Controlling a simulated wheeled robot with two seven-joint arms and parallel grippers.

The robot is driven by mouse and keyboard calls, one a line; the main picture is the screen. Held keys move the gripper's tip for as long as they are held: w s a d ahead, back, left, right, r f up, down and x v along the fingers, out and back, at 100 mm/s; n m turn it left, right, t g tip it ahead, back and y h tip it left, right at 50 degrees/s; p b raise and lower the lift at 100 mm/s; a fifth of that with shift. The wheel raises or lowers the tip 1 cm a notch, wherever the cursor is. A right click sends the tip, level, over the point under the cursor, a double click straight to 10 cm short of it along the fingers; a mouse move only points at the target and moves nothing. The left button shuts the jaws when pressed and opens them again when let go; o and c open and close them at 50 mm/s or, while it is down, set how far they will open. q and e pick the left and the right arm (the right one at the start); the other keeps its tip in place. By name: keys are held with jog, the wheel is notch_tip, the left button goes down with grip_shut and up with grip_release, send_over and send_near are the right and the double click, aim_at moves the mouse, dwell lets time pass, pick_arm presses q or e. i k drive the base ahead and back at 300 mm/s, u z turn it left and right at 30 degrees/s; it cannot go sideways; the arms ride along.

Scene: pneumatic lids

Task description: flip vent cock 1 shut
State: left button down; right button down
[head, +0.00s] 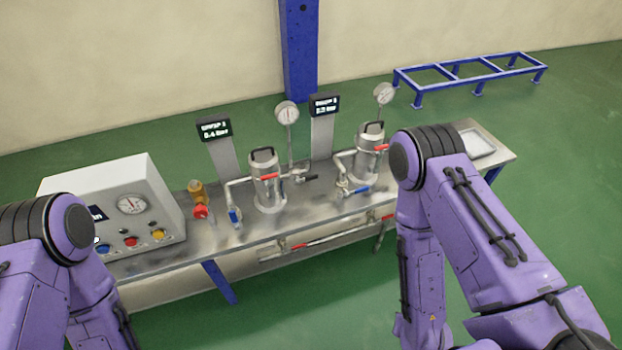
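Two steel vessels with black-handled lids stand on the bench: the left vessel (267,190) and the right vessel (369,152). A small cock with a black lever (306,178) sits just right of the left vessel, its lever lying roughly level. It may be vent cock 1, but I see no label on it. The left vessel also has a red lever (270,176) across its front and a blue-handled valve (235,217) on its left pipe. Only upper parts of my arms show, at the left and right. Both grippers are outside the view.
A control box (150,185) with a gauge and coloured buttons stands at the bench's left. Two displays (214,130) (324,105) and two gauges (287,113) (384,94) rise behind the vessels. A tray (478,146) lies at the right end. A pipe (325,238) runs along the front.

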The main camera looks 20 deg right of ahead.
aim_at(311, 178)
jog(key=k, duration=0.5)
jog(key=u, duration=0.5)
jog(key=i, duration=0.85)
jog(key=z, duration=0.45)
jog(key=i, duration=0.6)
jog(key=z, duration=0.55)
